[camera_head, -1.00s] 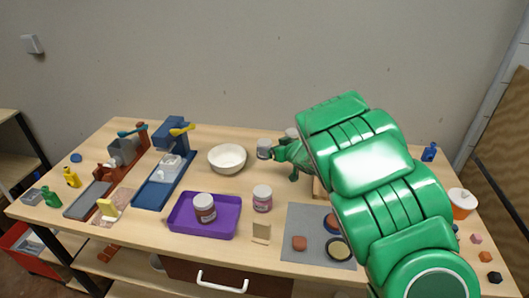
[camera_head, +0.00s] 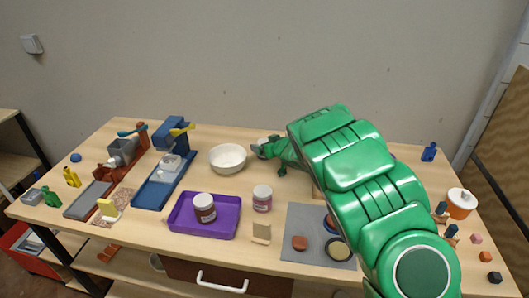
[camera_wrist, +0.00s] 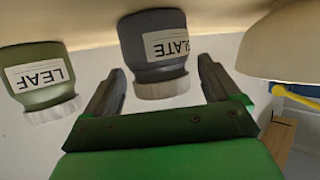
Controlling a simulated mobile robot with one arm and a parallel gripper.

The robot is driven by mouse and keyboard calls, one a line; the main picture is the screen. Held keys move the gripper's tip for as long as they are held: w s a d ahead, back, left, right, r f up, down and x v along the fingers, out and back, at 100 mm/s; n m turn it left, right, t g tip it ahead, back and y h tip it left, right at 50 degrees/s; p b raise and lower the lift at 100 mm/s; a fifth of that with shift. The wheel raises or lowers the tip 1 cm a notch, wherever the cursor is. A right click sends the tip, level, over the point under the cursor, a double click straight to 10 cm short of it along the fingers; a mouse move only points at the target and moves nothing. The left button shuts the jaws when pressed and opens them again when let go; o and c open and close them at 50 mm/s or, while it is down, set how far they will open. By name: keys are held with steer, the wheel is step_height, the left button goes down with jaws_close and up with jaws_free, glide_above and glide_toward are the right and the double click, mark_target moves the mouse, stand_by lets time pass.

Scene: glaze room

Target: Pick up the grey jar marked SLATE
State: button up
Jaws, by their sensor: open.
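The grey jar marked SLATE (camera_wrist: 150,28) shows upside down in the wrist view, with a pale lid. Its lid end lies between the two fingers of my gripper (camera_wrist: 161,70), with a gap on each side. The fingers are open and hold nothing. In the head view my gripper (camera_head: 260,150) is low over the back of the table, right of the white bowl, and the jar is largely hidden there.
A green jar marked LEAF (camera_wrist: 38,80) stands close beside the left finger in the wrist view. The white bowl (camera_head: 227,158) is near on the other side. A pink-labelled jar (camera_head: 262,199) and a purple tray (camera_head: 182,222) with a brown jar (camera_head: 204,208) are nearer the front.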

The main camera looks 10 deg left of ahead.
steer(key=shift+c, duration=0.3)
steer(key=c, duration=1.1)
steer(key=shift+c, duration=0.2)
steer(key=shift+r, duration=0.25)
step_height(320, 180, up, 3)
steer(key=shift+s+r, duration=0.1)
steer(key=shift+s, duration=0.05)
steer(key=s+d+r, duration=0.2)
steer(key=s+r, duration=0.2)
steer(key=s, duration=0.2)
steer(key=s+d+r, duration=0.2)
steer(key=s+r, duration=0.3)
steer(key=s, duration=0.1)
steer(key=shift+s+d+r, duration=0.15)
steer(key=shift+s+d, duration=0.2)
steer(key=shift+s, duration=0.05)
